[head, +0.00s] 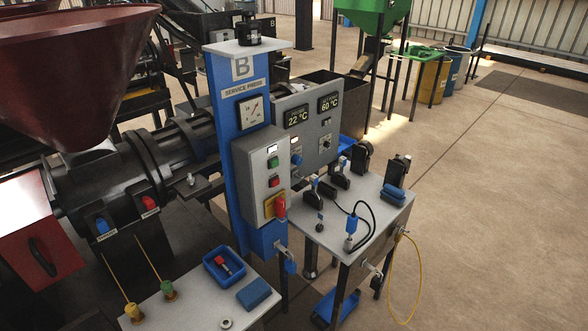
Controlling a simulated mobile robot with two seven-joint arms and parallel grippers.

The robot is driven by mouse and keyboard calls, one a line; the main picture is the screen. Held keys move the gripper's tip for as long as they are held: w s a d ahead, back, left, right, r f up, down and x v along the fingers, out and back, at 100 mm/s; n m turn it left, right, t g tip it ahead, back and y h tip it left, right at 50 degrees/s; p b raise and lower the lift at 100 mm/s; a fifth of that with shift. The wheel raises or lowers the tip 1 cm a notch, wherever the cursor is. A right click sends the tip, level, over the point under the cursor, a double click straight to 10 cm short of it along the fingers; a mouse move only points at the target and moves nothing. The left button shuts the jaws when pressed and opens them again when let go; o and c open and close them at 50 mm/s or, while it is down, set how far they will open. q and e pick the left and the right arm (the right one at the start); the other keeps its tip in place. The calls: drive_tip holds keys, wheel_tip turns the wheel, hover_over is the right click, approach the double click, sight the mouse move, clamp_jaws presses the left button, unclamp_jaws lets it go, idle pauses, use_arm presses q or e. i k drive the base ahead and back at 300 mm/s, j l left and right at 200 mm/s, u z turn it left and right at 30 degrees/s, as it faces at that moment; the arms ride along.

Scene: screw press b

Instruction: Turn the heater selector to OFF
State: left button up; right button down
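The grey heater panel (311,158) stands behind the blue column marked B. Its displays read 22 °C (297,117) and 60 °C (329,102). A small dark knob (325,144) sits on a light plate below the 60 °C display. A blue round knob (296,160) sits lower left, partly beside the front control box. Which of these is the heater selector, and where it points, is too small to tell. Neither of my grippers is in view.
The front control box (262,172) carries green and red buttons and a red rotary handle (280,207) on yellow. A grey table (390,215) with clamps and a cable stands right of it. A tray (224,266) lies on the front bench. Open floor is at right.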

sight(295, 159)
drive_tip(key=k, duration=0.8)
drive_tip(key=i+l+u, duration=0.35)
drive_tip(key=i+l, duration=0.25)
drive_tip(key=i+l+u, duration=0.35)
drive_tip(key=i+l, duration=0.3)
drive_tip(key=l, duration=0.1)
